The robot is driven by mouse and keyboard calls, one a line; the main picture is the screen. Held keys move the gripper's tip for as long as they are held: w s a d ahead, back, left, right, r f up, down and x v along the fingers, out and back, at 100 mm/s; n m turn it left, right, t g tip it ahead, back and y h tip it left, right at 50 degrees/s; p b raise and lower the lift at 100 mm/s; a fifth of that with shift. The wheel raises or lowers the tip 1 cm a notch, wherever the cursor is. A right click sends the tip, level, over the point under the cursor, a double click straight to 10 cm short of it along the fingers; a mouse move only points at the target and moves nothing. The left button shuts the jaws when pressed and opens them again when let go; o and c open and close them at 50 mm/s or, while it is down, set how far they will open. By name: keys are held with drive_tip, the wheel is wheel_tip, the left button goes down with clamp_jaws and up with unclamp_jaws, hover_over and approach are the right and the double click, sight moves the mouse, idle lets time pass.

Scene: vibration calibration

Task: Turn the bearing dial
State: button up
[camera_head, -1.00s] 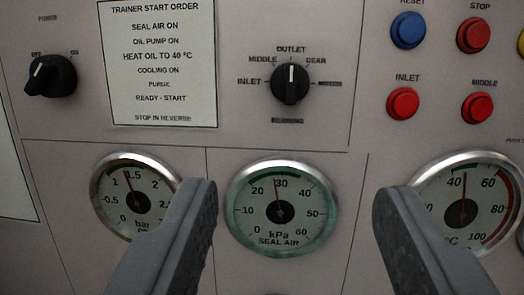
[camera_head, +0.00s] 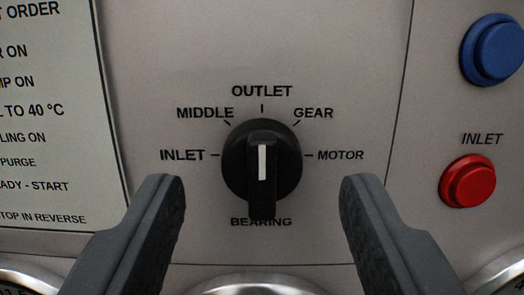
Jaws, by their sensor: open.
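The bearing dial (camera_head: 262,165) is a black round knob with a raised grip bar and a white line. It sits on the grey panel in the middle of the view, and its white line stands upright towards OUTLET. The labels INLET, MIDDLE, OUTLET, GEAR and MOTOR ring it, and BEARING is printed below, partly covered by the grip bar. My gripper (camera_head: 262,195) is open and empty. One finger is to the lower left of the dial and the other to the lower right, with neither seen touching it.
A red INLET button (camera_head: 467,182) and a blue button (camera_head: 492,49) stand out from the panel on the right. A printed order sheet (camera_head: 50,120) is on the left. Gauge rims (camera_head: 258,284) show along the bottom edge. The panel around the dial is flat and clear.

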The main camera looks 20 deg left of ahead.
drive_tip(key=shift+w+a, duration=0.15)
drive_tip(key=shift+w, duration=0.4)
drive_tip(key=c, duration=1)
drive_tip(key=shift+n, duration=0.4)
drive_tip(key=n+y+b, duration=0.1)
drive_tip(key=n, duration=0.3)
drive_tip(key=shift+r+g, duration=0.1)
drive_tip(key=shift+g, duration=0.2)
drive_tip(key=shift+n+g+y+b, duration=0.5)
drive_tip(key=shift+n+b, duration=0.25)
drive_tip(key=shift+n, duration=1.85)
